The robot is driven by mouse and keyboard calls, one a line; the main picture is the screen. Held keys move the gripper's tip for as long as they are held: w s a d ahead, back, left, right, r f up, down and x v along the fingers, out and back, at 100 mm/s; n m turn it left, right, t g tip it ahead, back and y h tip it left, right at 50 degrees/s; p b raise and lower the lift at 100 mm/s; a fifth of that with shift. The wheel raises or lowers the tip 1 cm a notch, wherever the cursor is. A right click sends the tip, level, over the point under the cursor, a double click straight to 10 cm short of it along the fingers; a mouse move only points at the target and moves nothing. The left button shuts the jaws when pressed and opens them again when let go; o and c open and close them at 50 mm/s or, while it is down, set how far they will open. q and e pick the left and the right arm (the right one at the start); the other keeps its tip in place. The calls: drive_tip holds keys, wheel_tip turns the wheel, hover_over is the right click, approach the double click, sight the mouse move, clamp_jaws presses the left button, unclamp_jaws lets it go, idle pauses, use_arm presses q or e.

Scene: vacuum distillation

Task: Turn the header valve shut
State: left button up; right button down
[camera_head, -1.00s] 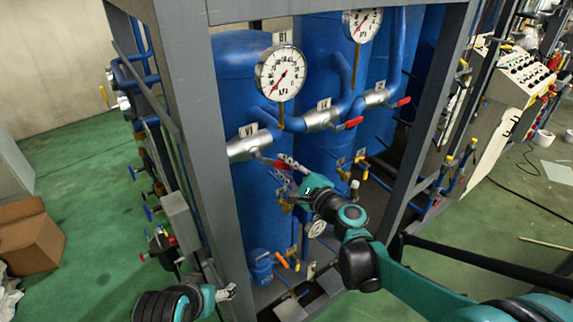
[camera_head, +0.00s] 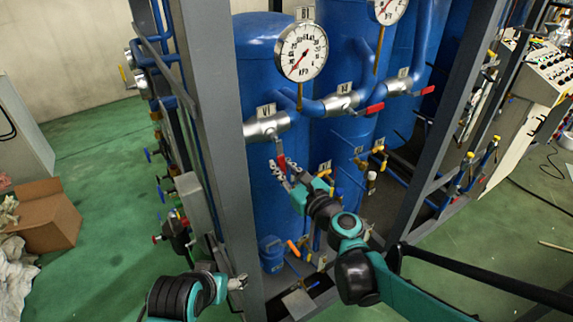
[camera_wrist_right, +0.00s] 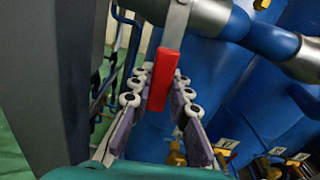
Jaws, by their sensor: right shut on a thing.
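The leftmost valve (camera_head: 266,127) is a silver body on the blue header pipe, with a small tag above it. Its red lever (camera_head: 281,161) hangs steeply down from the body, across the pipe's line. My right gripper (camera_head: 286,170) is shut on this lever. In the right wrist view the red lever (camera_wrist_right: 162,80) lies between the fingers of my right gripper (camera_wrist_right: 160,95), its grey stem rising to the silver valve body (camera_wrist_right: 205,12). My left gripper (camera_head: 237,284) is low at the rack's front post, away from the valve; its finger opening is too small to read.
Two more silver valves (camera_head: 341,104) (camera_head: 398,86) with red levers pointing right sit farther along the header. A round gauge (camera_head: 301,51) stands above the pipe. Grey frame posts (camera_head: 213,150) (camera_head: 436,130) flank the blue tanks (camera_head: 262,75).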

drive_tip(key=shift+s+a+m, duration=0.25)
drive_tip(key=shift+a+m, duration=0.1)
drive_tip(key=shift+m, duration=0.15)
drive_tip(key=c, duration=1.4)
unclamp_jaws()
drive_tip(key=shift+s, duration=0.1)
drive_tip(key=v, duration=1.2)
